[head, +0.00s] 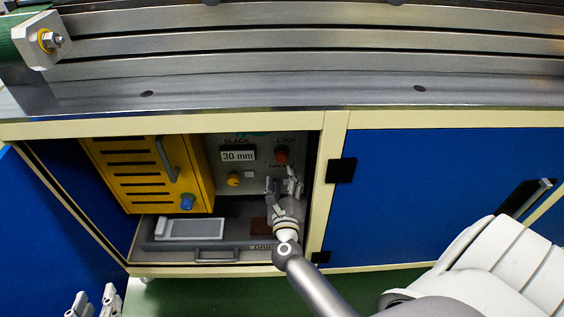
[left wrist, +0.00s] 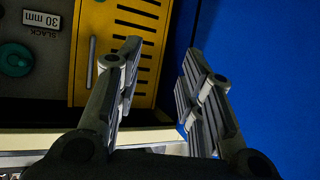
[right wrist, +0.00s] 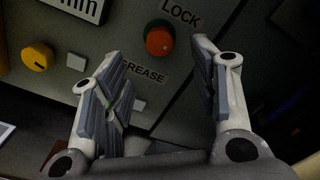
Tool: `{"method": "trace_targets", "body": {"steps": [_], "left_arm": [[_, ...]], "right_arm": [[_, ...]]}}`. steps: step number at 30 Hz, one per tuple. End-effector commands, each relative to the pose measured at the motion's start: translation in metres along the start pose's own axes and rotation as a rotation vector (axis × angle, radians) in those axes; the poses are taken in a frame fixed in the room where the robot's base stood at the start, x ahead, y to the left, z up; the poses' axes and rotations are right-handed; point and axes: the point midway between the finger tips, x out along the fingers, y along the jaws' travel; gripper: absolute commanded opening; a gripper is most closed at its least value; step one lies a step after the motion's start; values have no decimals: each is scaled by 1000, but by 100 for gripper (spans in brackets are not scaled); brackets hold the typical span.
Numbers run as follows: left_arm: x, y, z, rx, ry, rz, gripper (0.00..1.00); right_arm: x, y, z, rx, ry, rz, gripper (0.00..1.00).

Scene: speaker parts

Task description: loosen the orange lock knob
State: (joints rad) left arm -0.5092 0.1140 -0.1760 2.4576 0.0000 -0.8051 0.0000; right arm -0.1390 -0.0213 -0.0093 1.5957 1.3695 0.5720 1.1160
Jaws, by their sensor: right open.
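The orange-red lock knob (head: 282,155) sits under the LOCK label on the grey panel inside the open cabinet. In the right wrist view the knob (right wrist: 159,40) has a green side and lies ahead of and between the finger lines. My right gripper (head: 284,180) is open and empty, just below the knob in the head view. It appears apart from the knob. My left gripper (head: 95,297) is at the bottom left, outside the cabinet. Its fingers also show open and empty in the left wrist view (left wrist: 160,55).
A yellow slotted box (head: 145,185) with a handle and blue knob fills the cabinet's left. The panel holds a 30 mm display (head: 238,155) and a yellow knob (head: 234,180). A drawer (head: 215,247) lies below. The cabinet frame (head: 325,190) stands close right of my right gripper.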

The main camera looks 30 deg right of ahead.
Motion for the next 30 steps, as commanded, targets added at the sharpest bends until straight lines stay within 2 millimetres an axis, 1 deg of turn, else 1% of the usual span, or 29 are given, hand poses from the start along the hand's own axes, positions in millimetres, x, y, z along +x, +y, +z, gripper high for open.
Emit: {"method": "trace_targets", "body": {"steps": [1, 5, 9, 15, 21, 28, 30], "left_arm": [[1, 1, -4, 0, 21, 1, 35], [3, 3, -19, 0, 101, 6, 35], [4, 6, -39, 0, 208, 12, 35], [1, 9, -61, -2, 321, 19, 35], [-2, 10, -70, -2, 364, 22, 35], [-2, 10, -70, -2, 365, 22, 35], [-2, 10, -70, -2, 365, 22, 35]], "right_arm": [[10, 0, 1, -1, -3, -2, 54], [36, 0, 1, -4, -4, -2, 54], [63, 0, 0, -5, -4, 0, 54], [86, 1, 0, -7, -2, 2, 54], [93, 1, 0, -6, -1, 3, 54], [93, 1, 0, -7, -1, 3, 54], [93, 1, 0, -7, -1, 3, 45]]}}
